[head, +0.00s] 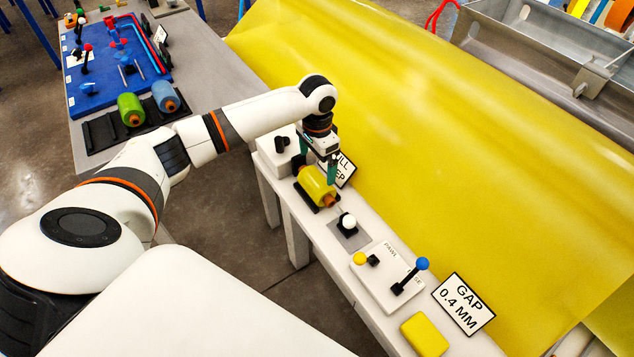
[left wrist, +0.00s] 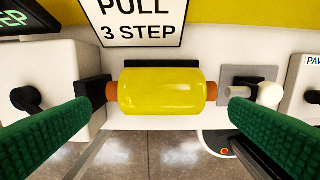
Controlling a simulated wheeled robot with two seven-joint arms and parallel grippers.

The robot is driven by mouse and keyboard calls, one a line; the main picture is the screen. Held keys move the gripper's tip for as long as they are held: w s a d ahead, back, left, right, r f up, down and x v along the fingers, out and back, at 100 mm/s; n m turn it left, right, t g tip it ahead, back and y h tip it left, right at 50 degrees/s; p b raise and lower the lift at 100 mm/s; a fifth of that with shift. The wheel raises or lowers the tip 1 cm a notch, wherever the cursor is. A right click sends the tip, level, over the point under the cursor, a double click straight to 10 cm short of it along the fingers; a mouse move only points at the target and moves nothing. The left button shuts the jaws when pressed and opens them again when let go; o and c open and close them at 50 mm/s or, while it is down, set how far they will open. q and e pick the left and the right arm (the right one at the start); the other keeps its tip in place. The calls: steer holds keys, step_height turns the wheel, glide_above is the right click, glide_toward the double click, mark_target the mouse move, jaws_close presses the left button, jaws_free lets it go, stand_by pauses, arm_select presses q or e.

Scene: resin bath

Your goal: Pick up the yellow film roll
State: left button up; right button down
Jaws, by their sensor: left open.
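The yellow film roll (head: 314,184) lies on a black holder on the narrow white bench in the head view. In the left wrist view the roll (left wrist: 154,91) sits in the middle, with brown core ends showing at both sides. My left gripper (head: 317,171) is above the roll in the head view. In the left wrist view its green-padded fingers (left wrist: 158,115) are spread wide on either side of the roll, and the space between them is empty of any held thing. My right gripper is not in view.
A "PULL 3 STEP" sign (left wrist: 133,22) stands right behind the roll. A white-knobbed lever (head: 348,222) is beside it, then a panel with a blue-knobbed lever (head: 422,264). Green (head: 131,108) and blue (head: 165,96) rolls lie on a grey table at left. Yellow film (head: 430,130) hangs behind.

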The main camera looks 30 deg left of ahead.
mark_target(316, 178)
arm_select(q)
steer(key=f, duration=0.3)
steer(key=shift+s+f, duration=0.3)
steer(key=shift+f, duration=0.35)
steer(key=shift+c, duration=0.3)
steer(key=c, duration=1.2)
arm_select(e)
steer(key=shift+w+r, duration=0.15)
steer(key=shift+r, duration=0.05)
